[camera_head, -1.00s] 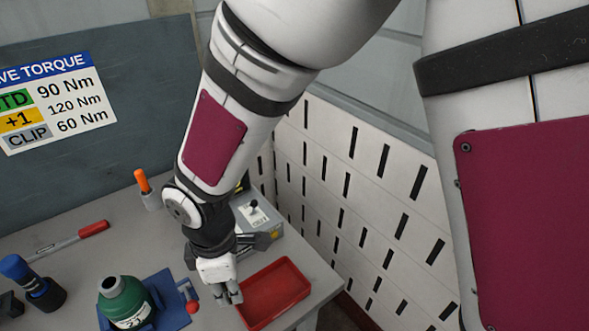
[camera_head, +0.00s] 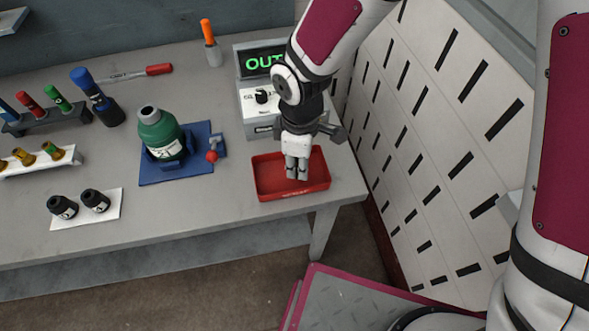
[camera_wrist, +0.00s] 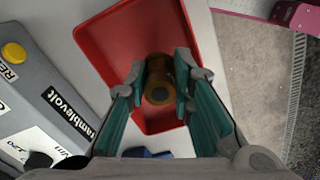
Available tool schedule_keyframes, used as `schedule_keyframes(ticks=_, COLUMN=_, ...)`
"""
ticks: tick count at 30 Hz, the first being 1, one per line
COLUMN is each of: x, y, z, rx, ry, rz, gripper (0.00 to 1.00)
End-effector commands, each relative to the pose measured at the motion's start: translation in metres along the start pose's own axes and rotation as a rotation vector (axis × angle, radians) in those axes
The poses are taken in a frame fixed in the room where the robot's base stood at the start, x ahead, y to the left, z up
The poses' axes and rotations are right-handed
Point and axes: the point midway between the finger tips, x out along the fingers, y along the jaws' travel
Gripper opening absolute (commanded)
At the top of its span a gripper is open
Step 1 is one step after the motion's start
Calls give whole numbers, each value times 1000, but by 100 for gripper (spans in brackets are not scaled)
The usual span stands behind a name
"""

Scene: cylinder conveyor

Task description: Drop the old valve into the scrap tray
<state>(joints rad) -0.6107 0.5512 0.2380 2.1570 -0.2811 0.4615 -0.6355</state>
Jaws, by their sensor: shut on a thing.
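My gripper (camera_head: 297,172) hangs pointing down over the red scrap tray (camera_head: 263,187) in the head view. In the wrist view its teal-padded fingers (camera_wrist: 160,88) are shut on the old valve (camera_wrist: 158,94), a brass-coloured round piece seen end-on. The red tray (camera_wrist: 106,47) lies behind and below the valve in that view, and its floor looks empty where it shows. The fingers hide the valve in the head view. I cannot tell how high the valve is above the tray floor.
A grey box with a green "OUT" display (camera_head: 263,63) stands just behind the tray. A green cylinder (camera_head: 161,135) sits on a blue mat to the left, with a small red-ended part (camera_head: 212,156) beside it. The slotted white wall panel (camera_head: 430,110) is to the right.

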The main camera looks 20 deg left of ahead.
Motion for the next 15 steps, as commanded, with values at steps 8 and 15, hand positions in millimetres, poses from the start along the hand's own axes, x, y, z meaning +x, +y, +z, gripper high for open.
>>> schedule_keyframes(ticks=8, x=10, y=0, z=0, rx=2, ry=0, rz=0, gripper=0)
schedule_keyframes(ticks=15, x=10, y=0, z=0, rx=1, ry=0, rz=0, gripper=33)
